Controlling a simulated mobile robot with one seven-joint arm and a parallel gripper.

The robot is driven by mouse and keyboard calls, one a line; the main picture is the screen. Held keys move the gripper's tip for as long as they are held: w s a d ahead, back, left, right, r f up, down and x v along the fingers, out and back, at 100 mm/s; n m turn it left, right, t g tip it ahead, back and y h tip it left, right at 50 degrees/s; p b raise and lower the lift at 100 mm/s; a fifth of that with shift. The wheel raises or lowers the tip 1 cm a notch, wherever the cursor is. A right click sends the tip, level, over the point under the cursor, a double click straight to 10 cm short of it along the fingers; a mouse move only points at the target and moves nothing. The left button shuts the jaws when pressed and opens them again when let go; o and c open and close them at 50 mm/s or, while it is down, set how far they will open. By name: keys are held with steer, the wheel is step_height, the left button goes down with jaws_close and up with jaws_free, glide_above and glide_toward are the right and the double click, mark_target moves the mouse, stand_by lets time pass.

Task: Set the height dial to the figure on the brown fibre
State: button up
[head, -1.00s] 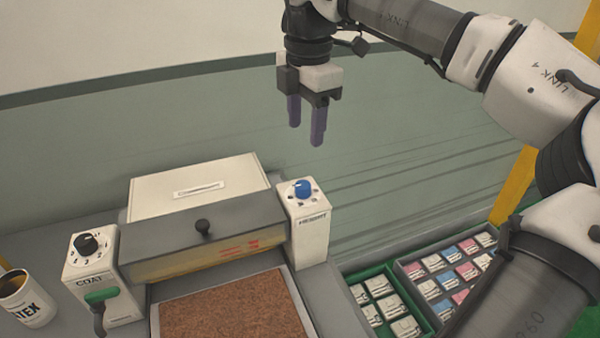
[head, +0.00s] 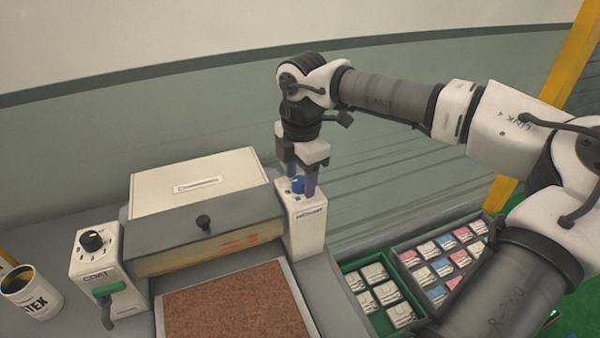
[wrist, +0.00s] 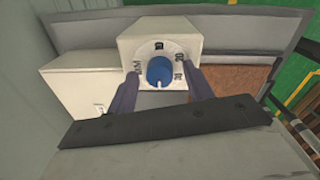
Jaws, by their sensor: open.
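The height dial is a blue knob (head: 298,184) on top of a white box (head: 306,232) at the machine's right end. In the wrist view the blue knob (wrist: 160,71) sits on a pale face with dark figures around it, too small to read surely. My gripper (head: 301,190) is pointing down over the box, its purple fingers open on either side of the knob. In the wrist view my gripper (wrist: 163,98) also straddles the knob; I cannot tell whether the fingers touch it. The brown fibre (head: 235,305) lies flat in front of the machine; no figure on it is readable.
Trays of small blocks (head: 440,262) lie at the right.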

steer(key=c, duration=1)
steer(key=shift+o, duration=0.2)
